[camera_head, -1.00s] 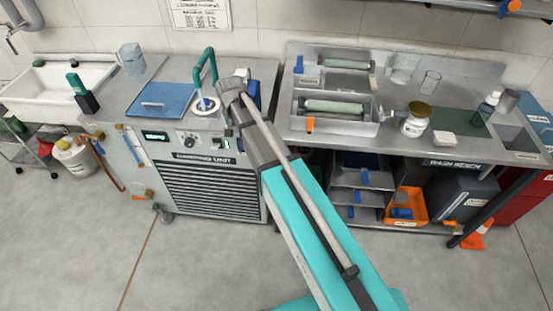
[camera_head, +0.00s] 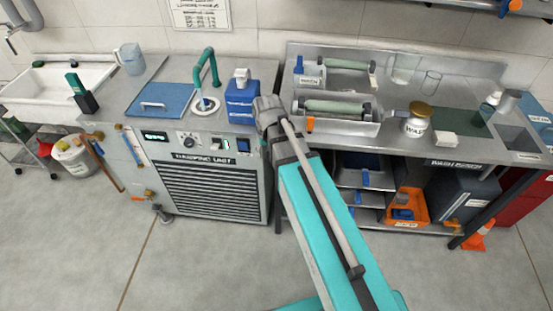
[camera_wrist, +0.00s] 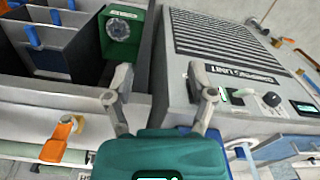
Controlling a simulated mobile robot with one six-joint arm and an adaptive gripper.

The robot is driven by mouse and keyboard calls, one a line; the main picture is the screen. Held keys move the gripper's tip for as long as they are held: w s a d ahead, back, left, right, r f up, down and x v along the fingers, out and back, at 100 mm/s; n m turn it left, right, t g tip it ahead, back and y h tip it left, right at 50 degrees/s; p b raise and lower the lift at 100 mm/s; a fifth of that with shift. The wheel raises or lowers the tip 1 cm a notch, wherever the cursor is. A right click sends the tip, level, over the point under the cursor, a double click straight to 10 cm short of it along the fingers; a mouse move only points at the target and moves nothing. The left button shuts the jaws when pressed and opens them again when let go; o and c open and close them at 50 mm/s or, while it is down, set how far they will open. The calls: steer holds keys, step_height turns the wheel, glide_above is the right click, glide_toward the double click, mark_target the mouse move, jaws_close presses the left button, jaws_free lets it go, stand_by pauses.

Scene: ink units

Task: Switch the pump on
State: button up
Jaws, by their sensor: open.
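The grey tempering unit (camera_head: 215,190) stands left of centre in the head view. Its front panel has a lit green display (camera_head: 155,136), a round knob (camera_head: 188,141) and small switches (camera_head: 216,144) to the right of the knob. I cannot read which one is the pump switch or its position. In the wrist view the panel is turned over, with the knob (camera_wrist: 271,99) and a white-and-green switch (camera_wrist: 237,96) right of my gripper. My gripper (camera_wrist: 165,92) is open and empty, apart from the panel. Its fingertips are hidden in the head view.
A blue canister (camera_head: 240,104) and a green curved pipe (camera_head: 207,68) stand on the unit. The wash bench (camera_head: 455,150) is close on the right, with shelves below. A green box with a round dial (camera_wrist: 118,28) shows beyond my left finger.

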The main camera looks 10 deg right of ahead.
steer(key=shift+s+d+f, duration=0.1)
steer(key=shift+s+d, duration=0.35)
steer(key=shift+s, duration=0.25)
steer(key=shift+s+d, duration=0.45)
steer(key=shift+s, duration=0.25)
steer(key=shift+n, duration=0.5)
steer(key=shift+s+d, duration=0.45)
steer(key=shift+s, duration=0.3)
steer(key=shift+s+d, duration=0.45)
steer(key=shift+s, duration=0.35)
steer(key=shift+s+d, duration=0.45)
steer(key=shift+s, duration=0.3)
